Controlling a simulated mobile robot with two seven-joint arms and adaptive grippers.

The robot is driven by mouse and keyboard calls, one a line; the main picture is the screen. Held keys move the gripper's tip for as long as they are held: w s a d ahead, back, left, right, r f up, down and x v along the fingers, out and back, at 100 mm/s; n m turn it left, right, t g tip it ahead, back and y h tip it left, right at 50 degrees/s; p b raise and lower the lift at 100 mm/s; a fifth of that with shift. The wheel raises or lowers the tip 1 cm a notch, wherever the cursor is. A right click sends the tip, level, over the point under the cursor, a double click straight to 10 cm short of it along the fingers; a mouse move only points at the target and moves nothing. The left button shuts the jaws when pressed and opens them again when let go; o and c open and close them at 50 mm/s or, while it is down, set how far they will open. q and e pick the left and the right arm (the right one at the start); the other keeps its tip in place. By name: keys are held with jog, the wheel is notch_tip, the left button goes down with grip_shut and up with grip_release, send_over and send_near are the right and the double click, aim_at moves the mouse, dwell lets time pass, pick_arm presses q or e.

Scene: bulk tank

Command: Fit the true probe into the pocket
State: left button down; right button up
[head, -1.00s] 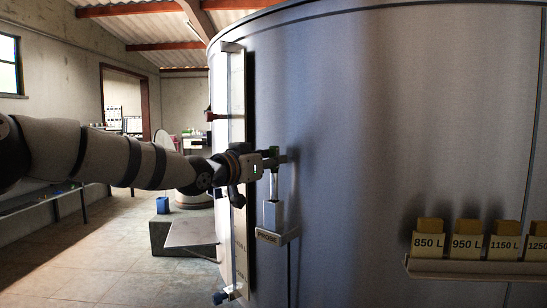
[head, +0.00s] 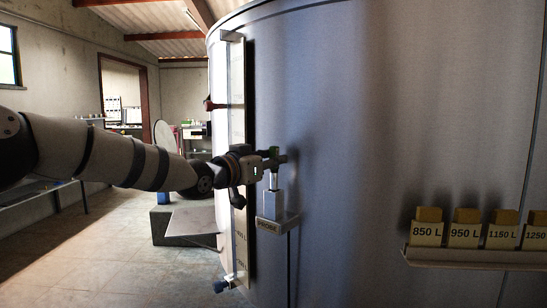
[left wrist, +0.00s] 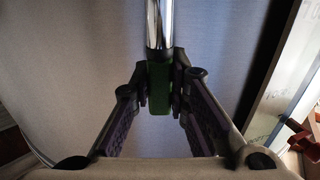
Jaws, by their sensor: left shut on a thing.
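My left gripper (head: 277,161) is shut on the green handle of a probe in front of the tank wall. In the left wrist view, the green handle (left wrist: 160,88) sits between the fingers, and a shiny metal rod (left wrist: 159,25) runs from it. In the head view, the rod (head: 274,181) hangs upright below the gripper, over a small grey pocket block (head: 279,212) labelled PROBE. The rod's lower end meets the block's top in the picture; I cannot tell whether it is inside. My right gripper is not in view.
The large steel tank (head: 390,130) fills the right side. A tall gauge strip (head: 237,125) stands left of the gripper. A shelf (head: 470,258) at right holds several yellow-topped blocks with litre labels, such as 850 L (head: 427,231). The floor at left is open.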

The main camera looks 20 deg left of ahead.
aim_at(271, 178)
pick_arm(q)
jog(key=shift+f, duration=2.2)
jog(key=c, duration=1.5)
grip_release()
jog(key=shift+o, duration=0.2)
jog(key=v, duration=1.2)
